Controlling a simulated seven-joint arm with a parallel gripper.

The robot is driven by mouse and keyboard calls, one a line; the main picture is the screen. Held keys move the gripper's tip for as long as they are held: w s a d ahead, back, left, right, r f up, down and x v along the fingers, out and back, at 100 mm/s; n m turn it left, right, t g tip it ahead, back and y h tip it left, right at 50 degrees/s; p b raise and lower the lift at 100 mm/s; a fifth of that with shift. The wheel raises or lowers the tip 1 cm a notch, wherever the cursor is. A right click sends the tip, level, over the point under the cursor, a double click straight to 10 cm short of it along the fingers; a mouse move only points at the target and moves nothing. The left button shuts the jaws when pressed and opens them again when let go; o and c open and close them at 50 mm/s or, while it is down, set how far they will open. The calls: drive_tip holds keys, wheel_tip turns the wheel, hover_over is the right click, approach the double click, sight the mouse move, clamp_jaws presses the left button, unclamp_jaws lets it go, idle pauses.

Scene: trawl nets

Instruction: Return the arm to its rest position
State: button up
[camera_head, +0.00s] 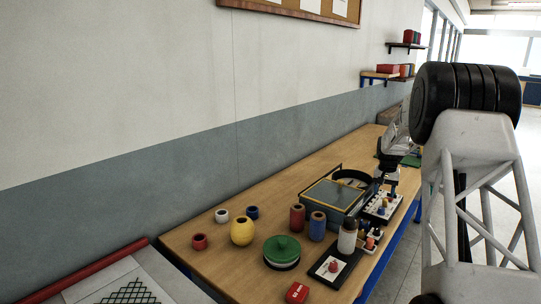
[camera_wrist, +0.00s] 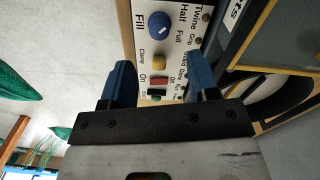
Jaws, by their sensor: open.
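The control panel (camera_wrist: 150,38) shows beyond and between the fingers. It carries a blue knob (camera_wrist: 159,25), a yellow knob (camera_wrist: 159,62) and a red switch (camera_wrist: 159,82). The panel's lower part is partly hidden by the gripper's black bar. I cannot tell the exact gap between fingertips and panel.
A blue-grey case (camera_head: 335,194) stands close left of the gripper. The wall lies along the bench's left side.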

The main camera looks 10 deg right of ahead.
drive_tip(key=s+a+r+n+t, duration=0.1)
drive_tip(key=s+a+r+n, duration=0.1)
drive_tip(key=s+a+r, duration=0.9)
drive_tip(key=s+a+r+n+t, duration=0.1)
drive_tip(key=s+a+r, duration=0.6)
drive_tip(key=s+a, duration=0.7)
drive_tip(key=s+a+f+n, duration=0.1)
drive_tip(key=s+a, duration=0.3)
drive_tip(key=s, duration=0.7)
drive_tip(key=s+a+f+n, duration=0.1)
drive_tip(key=s+a, duration=0.3)
drive_tip(key=s, duration=0.7)
drive_tip(key=s+a+f+n, duration=0.1)
drive_tip(key=s+a, duration=0.3)
drive_tip(key=s, duration=0.8)
drive_tip(key=shift+f+t, duration=0.4)
drive_tip(key=shift+f, duration=0.4)
